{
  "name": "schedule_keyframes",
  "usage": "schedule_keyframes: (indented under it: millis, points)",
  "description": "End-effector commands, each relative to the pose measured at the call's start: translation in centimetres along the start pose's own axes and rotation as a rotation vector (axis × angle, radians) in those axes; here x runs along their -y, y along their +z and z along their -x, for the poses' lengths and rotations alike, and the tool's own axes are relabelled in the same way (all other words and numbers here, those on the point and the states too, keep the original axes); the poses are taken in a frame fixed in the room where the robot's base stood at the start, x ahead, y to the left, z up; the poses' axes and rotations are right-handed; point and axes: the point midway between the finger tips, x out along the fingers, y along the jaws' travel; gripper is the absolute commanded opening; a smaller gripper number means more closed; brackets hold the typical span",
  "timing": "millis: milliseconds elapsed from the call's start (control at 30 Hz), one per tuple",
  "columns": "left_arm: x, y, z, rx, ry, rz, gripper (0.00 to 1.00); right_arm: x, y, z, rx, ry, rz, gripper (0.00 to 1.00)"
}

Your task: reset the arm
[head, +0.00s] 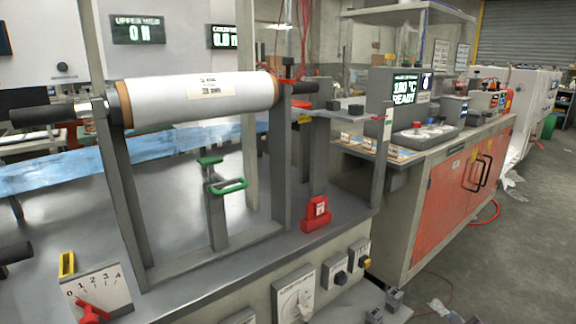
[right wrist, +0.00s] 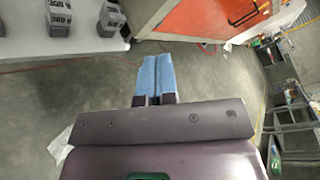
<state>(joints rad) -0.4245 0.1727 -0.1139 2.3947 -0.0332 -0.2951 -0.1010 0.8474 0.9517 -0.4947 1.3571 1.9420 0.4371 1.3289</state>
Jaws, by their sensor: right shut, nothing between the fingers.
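My right gripper (right wrist: 157,80) shows in the right wrist view with its two blue fingers side by side and touching. It is shut and empty, above bare grey floor. I cannot clearly make it out in the head view. My left gripper is in neither view. In the head view a white film roll (head: 228,93) lies across the upright posts of a grey machine frame. A blue translucent sheet (head: 80,168) stretches behind the frame.
The machine has a red lever (head: 90,312), a red block (head: 317,214), a green handle (head: 230,186) and front switches (head: 340,273). An orange-doored cabinet (head: 450,190) stands to the right. A cart (right wrist: 295,115) stands at the right of the wrist view. Grey floor (head: 500,255) is mostly open, with some litter.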

Motion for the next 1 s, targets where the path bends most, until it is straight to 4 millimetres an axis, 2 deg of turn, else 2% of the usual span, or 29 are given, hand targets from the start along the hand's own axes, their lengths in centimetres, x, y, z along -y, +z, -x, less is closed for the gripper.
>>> schedule_keyframes:
  millis: [33, 267, 367, 500, 700, 867, 1000]
  points:
    - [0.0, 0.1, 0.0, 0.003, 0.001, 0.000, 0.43, -1.1, -0.4, 1.2, 0.014, 0.026, 0.055, 0.00]
    - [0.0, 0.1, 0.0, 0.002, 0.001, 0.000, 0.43, -4.8, -0.2, 6.6, 0.123, 0.127, 0.368, 0.00]
    - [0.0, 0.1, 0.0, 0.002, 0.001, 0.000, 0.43, -6.8, -0.2, 10.0, 0.191, 0.179, 0.550, 0.00]
    - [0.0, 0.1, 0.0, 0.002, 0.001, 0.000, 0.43, -9.6, 0.1, 15.9, 0.316, 0.245, 0.858, 0.00]
    - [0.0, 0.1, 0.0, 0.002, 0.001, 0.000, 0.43, -12.3, 0.6, 24.6, 0.509, 0.306, 1.311, 0.00]
    - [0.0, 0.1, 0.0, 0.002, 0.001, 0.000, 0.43, -13.4, 1.1, 31.2, 0.669, 0.324, 1.674, 0.00]
    - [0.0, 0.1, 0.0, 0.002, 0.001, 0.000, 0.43, -13.5, 1.6, 36.6, 0.809, 0.318, 1.992, 0.00]
